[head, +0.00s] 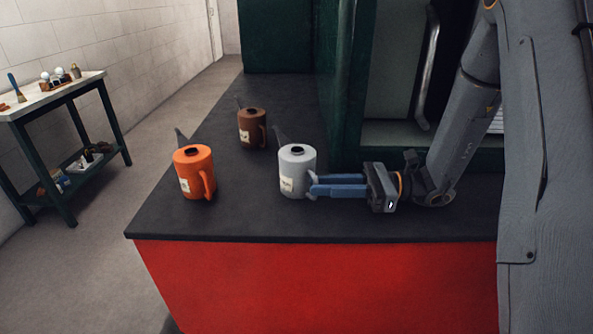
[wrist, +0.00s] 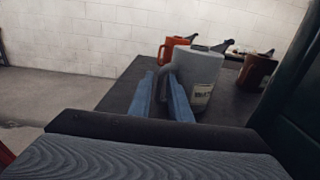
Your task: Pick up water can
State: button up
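A pale grey-white can (head: 297,172) with a dark top opening, a spout and a paper label stands upright on the dark counter. It also shows in the wrist view (wrist: 200,70); its label is too small to read surely. My gripper (head: 312,186) lies low and level at the can's right side, its blue fingers reaching the handle. In the wrist view the fingers (wrist: 162,82) are apart, with the handle at or between their tips. I see a gap between them and no clear grip on the handle.
An orange can (head: 193,173) stands left of the pale can and a brown can (head: 251,129) behind it. The dark counter (head: 240,223) has a red front. A green cab wall rises behind my arm. A side table (head: 50,98) with small items stands far left.

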jog(key=shift+a, duration=0.1)
grip_shut()
jog(key=shift+r, duration=0.15)
notch_tip(320, 180, up, 10)
jog(key=shift+b, duration=0.4)
dwell(0.3)
dwell(1.8)
